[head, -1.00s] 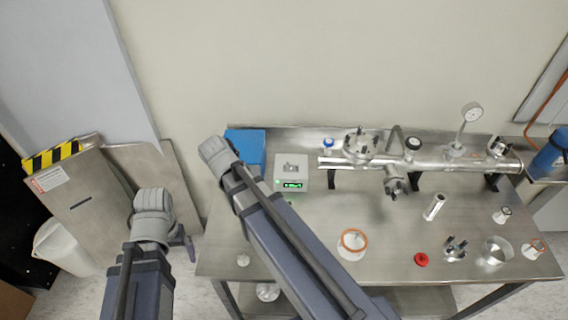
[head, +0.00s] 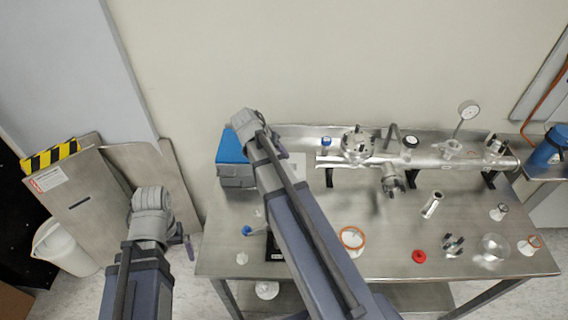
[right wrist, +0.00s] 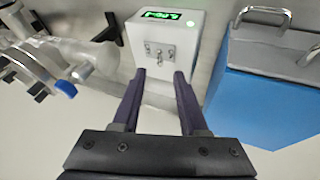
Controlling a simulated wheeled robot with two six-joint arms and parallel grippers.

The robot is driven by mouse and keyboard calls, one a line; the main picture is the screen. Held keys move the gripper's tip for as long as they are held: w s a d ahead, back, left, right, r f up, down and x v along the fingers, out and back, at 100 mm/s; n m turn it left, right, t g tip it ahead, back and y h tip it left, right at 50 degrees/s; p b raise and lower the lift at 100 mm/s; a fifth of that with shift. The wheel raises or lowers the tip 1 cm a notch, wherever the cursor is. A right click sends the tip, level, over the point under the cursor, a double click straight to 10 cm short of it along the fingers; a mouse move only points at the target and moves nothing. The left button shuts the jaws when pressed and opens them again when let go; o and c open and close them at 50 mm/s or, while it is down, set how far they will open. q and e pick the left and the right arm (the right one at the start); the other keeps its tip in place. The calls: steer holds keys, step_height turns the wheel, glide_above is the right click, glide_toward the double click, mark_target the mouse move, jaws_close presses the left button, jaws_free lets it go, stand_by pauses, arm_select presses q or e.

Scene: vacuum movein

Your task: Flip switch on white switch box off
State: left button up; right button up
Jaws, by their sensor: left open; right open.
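The white switch box (head: 299,163) stands at the back left of the steel table, mostly hidden behind my right arm in the head view. In the right wrist view the white switch box (right wrist: 183,37) shows a lit green display and a small metal switch plate (right wrist: 158,53) on its face. My right gripper (right wrist: 160,76) is open and empty, with its two fingertips apart just in front of the switch plate. Contact cannot be told. My left gripper (head: 188,247) is open and empty, left of the table.
A blue-topped box (head: 235,160) stands left of the switch box. An orange-rimmed part (head: 352,238) and a red cap (head: 419,256) lie on the table front.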

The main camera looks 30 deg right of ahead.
steer(key=b+x, duration=0.3)
steer(key=x, duration=0.2)
steer(key=shift+d+f+b, duration=0.1)
steer(key=shift+b, duration=0.25)
jaws_close()
